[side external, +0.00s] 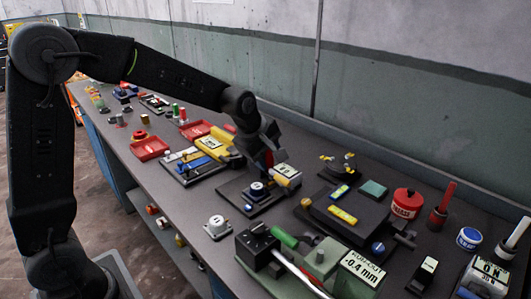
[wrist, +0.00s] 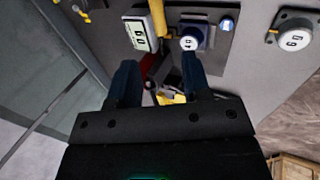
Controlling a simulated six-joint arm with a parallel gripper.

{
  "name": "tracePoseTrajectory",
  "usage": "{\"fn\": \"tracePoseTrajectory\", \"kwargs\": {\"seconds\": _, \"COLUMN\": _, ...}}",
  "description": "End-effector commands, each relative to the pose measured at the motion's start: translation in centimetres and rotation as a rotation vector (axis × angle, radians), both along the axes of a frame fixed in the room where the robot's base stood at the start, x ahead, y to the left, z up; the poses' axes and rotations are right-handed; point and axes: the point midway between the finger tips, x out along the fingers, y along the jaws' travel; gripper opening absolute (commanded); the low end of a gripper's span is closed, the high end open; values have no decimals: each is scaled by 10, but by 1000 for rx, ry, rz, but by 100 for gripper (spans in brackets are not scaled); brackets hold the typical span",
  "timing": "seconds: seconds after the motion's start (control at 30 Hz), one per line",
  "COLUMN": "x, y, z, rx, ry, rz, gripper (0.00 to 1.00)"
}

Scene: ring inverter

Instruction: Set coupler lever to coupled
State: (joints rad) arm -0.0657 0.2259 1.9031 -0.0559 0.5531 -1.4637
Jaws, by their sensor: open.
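My gripper (side external: 268,150) is over a dark base plate (side external: 232,189) in the side external view. In the wrist view my gripper (wrist: 157,70) has its two dark fingers apart, with no object clearly held. A red part (wrist: 147,66) and a yellow part (wrist: 172,96) show between the fingers, partly hidden. By the plate are a blue-and-white dial (side external: 257,189), a white display (side external: 284,171) and a yellow bar. The wrist view also shows the dial (wrist: 190,41), the display (wrist: 141,34) and the yellow bar (wrist: 157,17). I cannot tell for certain which part is the coupler lever, or its setting.
A round white dial (side external: 217,226) stands in front of the plate. A dark block with a yellow label (side external: 342,215) is to the right. A green device (side external: 325,255) reading -0.4 mm is nearer. The wall runs behind the crowded bench.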

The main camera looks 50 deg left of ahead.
Motion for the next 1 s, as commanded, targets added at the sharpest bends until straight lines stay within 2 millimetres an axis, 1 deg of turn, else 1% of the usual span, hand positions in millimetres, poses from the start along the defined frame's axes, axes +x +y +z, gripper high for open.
{"fn": "tracePoseTrajectory", "kwargs": {"seconds": 0.13, "x": -4, "y": 0, "z": 8, "rx": 0, "ry": 0, "rz": 0, "gripper": 44}}
{"fn": "tracePoseTrajectory", "kwargs": {"seconds": 0.4, "x": -5, "y": 0, "z": 9, "rx": 0, "ry": 1, "rz": 0, "gripper": 44}}
{"fn": "tracePoseTrajectory", "kwargs": {"seconds": 0.47, "x": -4, "y": 0, "z": 9, "rx": 1, "ry": 1, "rz": -3, "gripper": 38}}
{"fn": "tracePoseTrajectory", "kwargs": {"seconds": 0.57, "x": 1, "y": 0, "z": 11, "rx": 23, "ry": 13, "rz": -51, "gripper": 29}}
{"fn": "tracePoseTrajectory", "kwargs": {"seconds": 0.67, "x": 15, "y": -1, "z": 17, "rx": 82, "ry": 50, "rz": -190, "gripper": 19}}
{"fn": "tracePoseTrajectory", "kwargs": {"seconds": 0.77, "x": 33, "y": -3, "z": 27, "rx": 168, "ry": 107, "rz": -414, "gripper": 10}}
{"fn": "tracePoseTrajectory", "kwargs": {"seconds": 0.87, "x": 51, "y": -4, "z": 37, "rx": 251, "ry": 168, "rz": -674, "gripper": 0}}
{"fn": "tracePoseTrajectory", "kwargs": {"seconds": 1.0, "x": 68, "y": -5, "z": 50, "rx": 339, "ry": 242, "rz": -1031, "gripper": 0}}
